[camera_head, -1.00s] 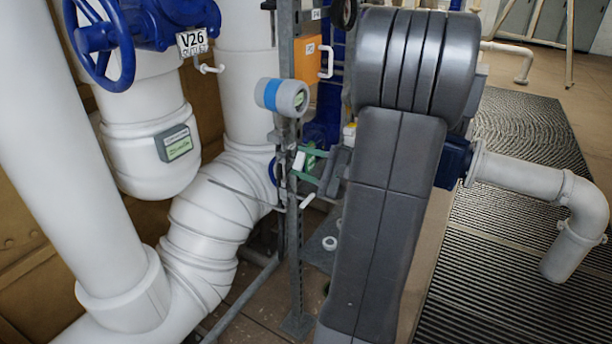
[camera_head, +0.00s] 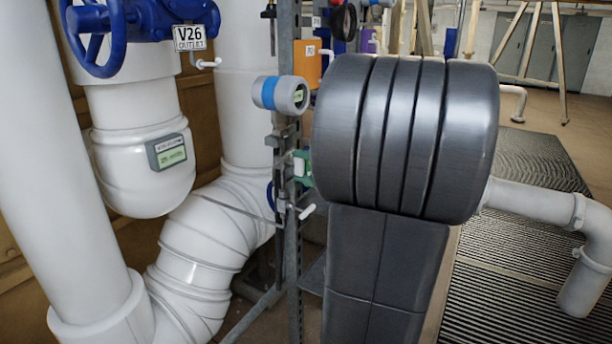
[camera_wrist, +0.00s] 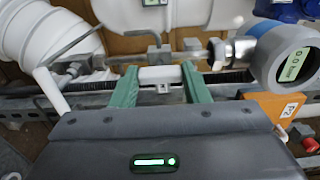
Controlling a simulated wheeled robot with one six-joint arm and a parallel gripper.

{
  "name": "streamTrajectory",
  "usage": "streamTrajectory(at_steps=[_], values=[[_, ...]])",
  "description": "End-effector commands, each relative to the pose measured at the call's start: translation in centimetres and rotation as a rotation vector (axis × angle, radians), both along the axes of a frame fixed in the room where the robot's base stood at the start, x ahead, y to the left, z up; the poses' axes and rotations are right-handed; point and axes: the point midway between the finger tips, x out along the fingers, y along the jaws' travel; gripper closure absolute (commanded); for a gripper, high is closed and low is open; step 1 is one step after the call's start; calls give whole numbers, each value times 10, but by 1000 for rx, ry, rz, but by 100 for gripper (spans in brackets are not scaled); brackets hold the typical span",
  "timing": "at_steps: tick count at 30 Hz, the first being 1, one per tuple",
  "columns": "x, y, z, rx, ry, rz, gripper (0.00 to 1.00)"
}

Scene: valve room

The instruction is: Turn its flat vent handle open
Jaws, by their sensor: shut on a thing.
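A flat white handle (camera_wrist: 160,74) sits between the two green fingers of my gripper (camera_wrist: 160,69) in the wrist view. My gripper is shut on it, one finger at each end. In the head view, a green part of my gripper (camera_head: 303,172) shows beside a white piece at the grey post; my dark arm hides most of the rest. Behind the handle in the wrist view is a small metal valve block (camera_wrist: 158,53) on thin tubing. The handle's pivot and exact angle are hard to make out.
A round blue-and-grey gauge (camera_head: 283,95) is close above the handle on the grey post (camera_head: 291,250). A white rod-like lever (camera_wrist: 50,90) stands left of my gripper. An orange box (camera_wrist: 270,106) is at its right. Large white pipes (camera_head: 200,245) fill the left.

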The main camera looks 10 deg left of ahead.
Motion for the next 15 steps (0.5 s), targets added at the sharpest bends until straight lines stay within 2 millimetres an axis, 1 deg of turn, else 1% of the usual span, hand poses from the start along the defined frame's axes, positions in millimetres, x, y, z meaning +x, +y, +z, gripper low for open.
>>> streamTrajectory(at_steps=[13,14,15], values=[[0,0,-1,-6,-8,1,81],[0,0,-1,-6,-8,1,54],[0,0,-1,-6,-8,1,46]])
